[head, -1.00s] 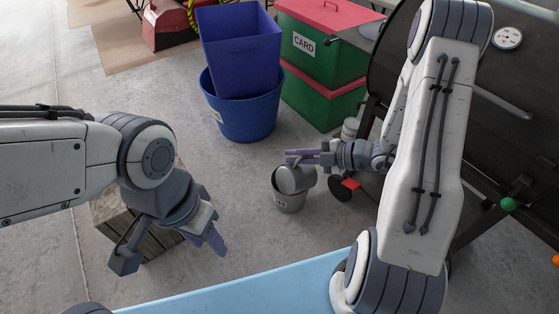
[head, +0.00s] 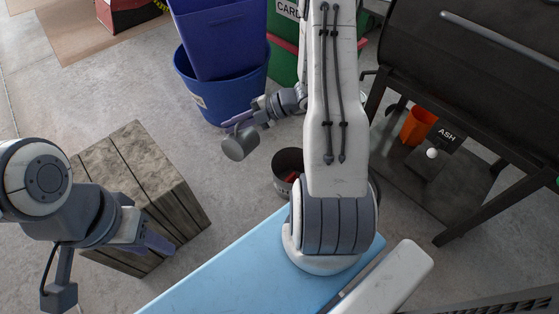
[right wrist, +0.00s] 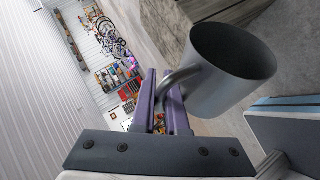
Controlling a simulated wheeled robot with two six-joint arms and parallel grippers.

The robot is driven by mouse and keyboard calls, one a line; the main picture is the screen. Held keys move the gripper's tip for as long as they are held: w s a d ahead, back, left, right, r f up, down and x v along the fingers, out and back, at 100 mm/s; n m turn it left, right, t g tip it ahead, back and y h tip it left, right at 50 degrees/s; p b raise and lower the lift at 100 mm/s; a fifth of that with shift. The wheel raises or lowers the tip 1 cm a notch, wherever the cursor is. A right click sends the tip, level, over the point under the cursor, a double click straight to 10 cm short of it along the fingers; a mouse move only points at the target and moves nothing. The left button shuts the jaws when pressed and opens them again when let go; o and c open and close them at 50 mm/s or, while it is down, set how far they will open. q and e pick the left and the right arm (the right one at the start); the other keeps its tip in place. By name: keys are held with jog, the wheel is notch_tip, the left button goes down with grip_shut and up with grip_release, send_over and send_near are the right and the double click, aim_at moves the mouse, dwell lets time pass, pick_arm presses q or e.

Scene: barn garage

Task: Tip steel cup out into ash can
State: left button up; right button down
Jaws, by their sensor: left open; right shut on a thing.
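The steel cup (head: 236,146) is grey and tilted; my right gripper (head: 240,119) is shut on its handle. In the right wrist view the cup (right wrist: 222,70) shows a dark inside with no contents visible, held by my right gripper (right wrist: 163,95). A dark round bucket (head: 286,163) on the floor, right of the cup, has something red inside; my right arm partly hides it. A dark container marked ASH (head: 446,136) is under the black smoker. My left gripper (head: 155,242) is open and empty over the wooden crate's front edge.
The wooden crate (head: 135,165) stands at left. A blue bin (head: 222,92) and green boxes (head: 283,57) stand behind. The black smoker (head: 475,70) and an orange pot (head: 418,125) are at right. A light blue surface (head: 220,278) is in front. Concrete floor around the cup is clear.

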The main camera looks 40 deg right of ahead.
jog(key=d+f+n+b, duration=0.1)
jog(key=d+f+b, duration=0.45)
jog(key=f, duration=0.45)
jog(key=s+d+f+n+g+h+b, duration=0.1)
jog(key=d+f+n+b, duration=0.1)
jog(key=d+f+b, duration=0.6)
jog(key=d+f+n+b, duration=0.1)
jog(key=d+f+b, duration=0.3)
jog(key=f, duration=0.8)
notch_tip(320, 180, down, 7)
jog(key=s+a+n+t+h+b, duration=0.2)
jog(key=n+t+h+b, duration=0.5)
jog(key=b, duration=1.6)
jog(key=shift+s+a+n+t+h, duration=0.25)
jog(key=shift+n+h, duration=0.35)
jog(key=shift+h, duration=1)
